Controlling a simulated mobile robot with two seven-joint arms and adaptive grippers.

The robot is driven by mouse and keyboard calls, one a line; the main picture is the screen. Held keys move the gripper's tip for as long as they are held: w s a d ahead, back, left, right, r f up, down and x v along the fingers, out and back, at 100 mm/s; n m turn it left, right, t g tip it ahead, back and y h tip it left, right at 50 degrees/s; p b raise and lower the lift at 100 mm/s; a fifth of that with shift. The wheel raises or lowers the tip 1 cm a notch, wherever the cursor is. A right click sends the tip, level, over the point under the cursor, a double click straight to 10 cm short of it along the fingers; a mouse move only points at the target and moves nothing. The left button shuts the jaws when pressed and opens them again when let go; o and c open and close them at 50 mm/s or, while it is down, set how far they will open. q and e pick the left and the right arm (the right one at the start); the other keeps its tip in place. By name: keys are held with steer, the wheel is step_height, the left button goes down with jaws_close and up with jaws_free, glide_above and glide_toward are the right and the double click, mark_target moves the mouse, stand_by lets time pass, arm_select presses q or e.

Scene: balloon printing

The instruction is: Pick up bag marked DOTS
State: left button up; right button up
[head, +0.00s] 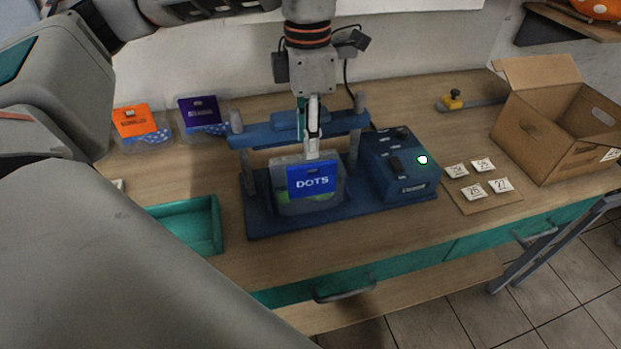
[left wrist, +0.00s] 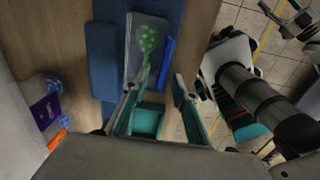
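The bag marked DOTS (head: 312,181) is a clear bag with a blue header. It stands in the blue press (head: 262,222) in the head view. In the left wrist view the bag (left wrist: 145,45) shows a green dotted balloon inside, with its blue header (left wrist: 166,66) along the right. My left gripper (head: 313,147) comes down from above, just above and behind the header in the head view. In the left wrist view its fingers (left wrist: 155,97) are spread apart with nothing held between them. Contact with the bag cannot be told.
A control box (head: 398,165) adjoins the press on the right. An orange-header bag (head: 138,122) and a purple-header bag (head: 202,115) lie at the back left. A teal tray (head: 216,232) sits front left. Number cards (head: 473,190) and an open cardboard box (head: 540,140) are right.

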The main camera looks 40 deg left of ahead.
mark_target(312, 164)
arm_select(q)
steer(key=f, duration=0.7)
steer(key=shift+d, duration=0.4)
jaws_close()
